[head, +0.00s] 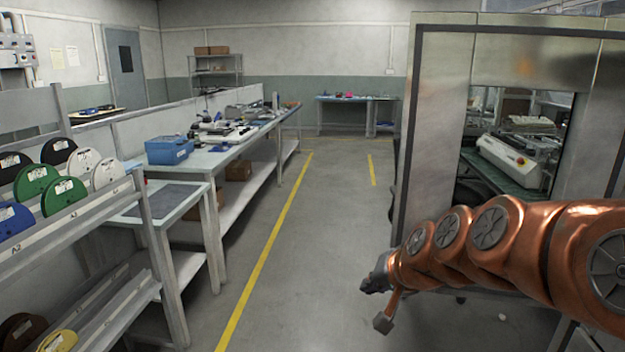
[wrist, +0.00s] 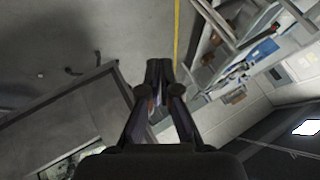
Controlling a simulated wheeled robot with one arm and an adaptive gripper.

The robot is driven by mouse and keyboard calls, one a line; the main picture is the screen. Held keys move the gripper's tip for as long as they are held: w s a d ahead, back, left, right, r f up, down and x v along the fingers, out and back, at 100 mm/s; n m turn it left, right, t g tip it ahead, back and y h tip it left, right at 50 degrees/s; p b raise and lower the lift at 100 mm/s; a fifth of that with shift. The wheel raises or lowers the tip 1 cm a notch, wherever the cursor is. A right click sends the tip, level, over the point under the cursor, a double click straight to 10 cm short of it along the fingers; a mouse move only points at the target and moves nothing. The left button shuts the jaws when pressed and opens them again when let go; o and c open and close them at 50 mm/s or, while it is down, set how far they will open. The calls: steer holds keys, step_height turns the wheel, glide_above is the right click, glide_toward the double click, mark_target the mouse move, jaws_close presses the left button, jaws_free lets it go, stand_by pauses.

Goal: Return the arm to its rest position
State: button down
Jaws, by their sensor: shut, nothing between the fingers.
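My gripper (head: 376,284) is at the end of my copper-coloured arm, which reaches in from the right edge of the head view. It hangs over the grey floor, in front of the metal cabinet. In the wrist view my gripper (wrist: 158,68) points up the picture with its fingertips together. Nothing shows between the fingers.
A metal-framed cabinet (head: 432,120) stands close behind my arm on the right. A rack with coloured spools (head: 64,195) and a long workbench with a blue bin (head: 169,150) line the left. The aisle floor (head: 310,230) between them is clear, with yellow lines.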

steer(key=s+d+f+n+g+h, duration=0.1)
steer(key=s+d+f+g, duration=0.2)
steer(key=s, duration=0.8)
steer(key=s+d+f+n+g+h, duration=0.15)
steer(key=s+f+g, duration=0.25)
steer(key=s, duration=0.8)
steer(key=s+d+f+n+g+h, duration=0.1)
steer(key=s+d+f+n+g, duration=0.2)
steer(key=s, duration=0.8)
step_height(320, 180, up, 12)
steer(key=m+p, duration=0.1)
steer(key=p, duration=1.1)
steer(key=shift+w+a+r+t, duration=0.2)
steer(key=shift+w+a+t, duration=0.1)
steer(key=shift+w+a, duration=0.1)
steer(key=shift+d+m, duration=0.15)
steer(key=shift+m, duration=0.2)
